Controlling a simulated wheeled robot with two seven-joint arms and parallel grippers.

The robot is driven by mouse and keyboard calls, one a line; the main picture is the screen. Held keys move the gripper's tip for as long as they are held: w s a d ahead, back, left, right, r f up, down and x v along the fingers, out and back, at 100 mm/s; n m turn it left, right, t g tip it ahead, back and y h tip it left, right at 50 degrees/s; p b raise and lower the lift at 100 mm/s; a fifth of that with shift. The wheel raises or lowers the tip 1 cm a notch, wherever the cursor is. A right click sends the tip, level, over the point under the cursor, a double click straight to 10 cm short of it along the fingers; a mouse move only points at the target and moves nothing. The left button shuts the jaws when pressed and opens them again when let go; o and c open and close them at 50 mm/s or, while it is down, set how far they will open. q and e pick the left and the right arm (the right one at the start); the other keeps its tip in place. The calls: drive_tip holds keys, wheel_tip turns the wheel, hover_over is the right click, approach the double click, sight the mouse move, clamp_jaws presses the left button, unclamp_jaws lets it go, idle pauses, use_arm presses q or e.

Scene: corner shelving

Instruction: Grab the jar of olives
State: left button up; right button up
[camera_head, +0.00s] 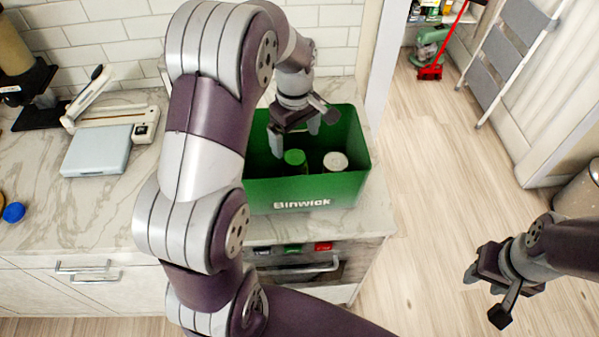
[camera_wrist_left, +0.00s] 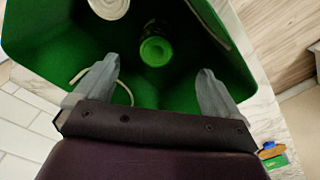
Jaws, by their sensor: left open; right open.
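A green-lidded jar (camera_head: 294,159) stands inside a green bin (camera_head: 262,192) marked "Binwick" on the counter. I take it for the jar of olives, but its contents cannot be made out. In the left wrist view the jar (camera_wrist_left: 156,50) lies beyond the fingertips, roughly between their lines. My left gripper (camera_head: 294,138) is open over the bin, with its fingers reaching inside the rim, just behind and above the jar. It also shows in the left wrist view (camera_wrist_left: 156,76), empty. My right gripper (camera_head: 483,279) is open and empty over the floor at the right.
A white-lidded container (camera_head: 335,161) stands right of the jar in the bin, and the bin walls (camera_wrist_left: 38,35) surround both. A step ladder (camera_head: 508,60) stands beyond clear wooden floor (camera_head: 425,150).

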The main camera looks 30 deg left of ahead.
sight(295, 158)
use_arm(q)
drive_tip(key=f, duration=0.3)
drive_tip(key=w+f+p, duration=0.1)
drive_tip(key=f, duration=0.1)
drive_tip(key=shift+w+f, duration=0.2)
drive_tip(key=shift+f, duration=0.2)
drive_tip(key=f, duration=0.1)
drive_tip(key=f+p, duration=0.1)
drive_tip(key=f, duration=0.1)
drive_tip(key=s+f+p, duration=0.1)
drive_tip(key=shift+a+f, duration=0.25)
drive_tip(key=f, duration=0.3)
drive_tip(key=shift+w+p, duration=0.2)
drive_tip(key=shift+p, duration=0.2)
drive_tip(key=shift+w+a+f, duration=0.1)
drive_tip(key=shift+f, duration=0.1)
drive_tip(key=shift+c, duration=0.6)
drive_tip(key=shift+r, duration=0.1)
drive_tip(key=c, duration=1.4)
use_arm(e)
drive_tip(key=r, duration=0.1)
drive_tip(key=w+r, duration=0.1)
drive_tip(key=shift+r, duration=0.4)
